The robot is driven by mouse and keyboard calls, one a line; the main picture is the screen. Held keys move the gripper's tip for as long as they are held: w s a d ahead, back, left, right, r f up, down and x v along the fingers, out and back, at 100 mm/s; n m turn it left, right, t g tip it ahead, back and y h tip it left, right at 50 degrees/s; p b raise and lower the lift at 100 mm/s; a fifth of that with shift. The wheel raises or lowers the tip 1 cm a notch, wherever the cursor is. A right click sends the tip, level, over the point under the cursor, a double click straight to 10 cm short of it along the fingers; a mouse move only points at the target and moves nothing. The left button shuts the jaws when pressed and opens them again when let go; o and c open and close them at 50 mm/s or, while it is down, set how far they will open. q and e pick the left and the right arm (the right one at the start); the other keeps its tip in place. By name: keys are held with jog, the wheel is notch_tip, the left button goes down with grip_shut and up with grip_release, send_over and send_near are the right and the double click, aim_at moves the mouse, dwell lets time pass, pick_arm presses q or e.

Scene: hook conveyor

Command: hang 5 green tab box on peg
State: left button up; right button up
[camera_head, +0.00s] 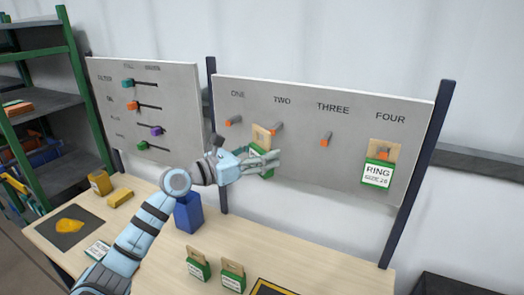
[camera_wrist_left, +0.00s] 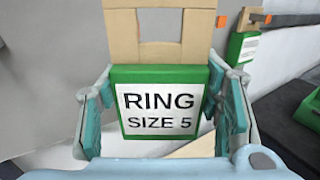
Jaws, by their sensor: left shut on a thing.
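My left gripper (camera_head: 266,162) is shut on a green box (camera_wrist_left: 165,76) with a wooden tab (camera_wrist_left: 168,22). Its white label reads "RING SIZE 5", and the box hangs upright between the fingers. In the head view, its tab (camera_head: 261,134) is close to the orange tip of peg TWO (camera_head: 277,127). I cannot tell whether the tab's opening is around that peg. Peg ONE (camera_head: 233,120) and peg THREE (camera_head: 326,139) are bare. A similar box (camera_head: 376,174) hangs on peg FOUR. Two more green boxes (camera_head: 197,269) (camera_head: 232,275) stand on the table. My right gripper is out of view.
The peg board (camera_head: 310,182) stands behind the table (camera_head: 150,240). A slider panel (camera_head: 178,105) is to its left. A blue block (camera_head: 188,213), yellow blocks (camera_head: 120,196) and a dark mat (camera_head: 62,238) are on the table. A green-framed shelf (camera_head: 75,75) stands far left.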

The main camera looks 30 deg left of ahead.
pick_arm(q)
jog(key=shift+w+a+f+b, duration=0.15)
jog(key=shift+w+b, duration=0.55)
jog(key=shift+w, duration=0.75)
jog(key=shift+w+f+b, duration=0.2)
jog(key=shift+w+b, duration=0.55)
jog(key=shift+w, duration=0.7)
jog(key=shift+w+a+f+b, duration=0.15)
jog(key=shift+w+b, duration=0.55)
jog(key=shift+w, duration=0.75)
jog(key=shift+c, duration=0.6)
jog(key=shift+d+r+b, duration=0.1)
jog(key=shift+b, duration=0.35)
jog(key=shift+o, duration=0.3)
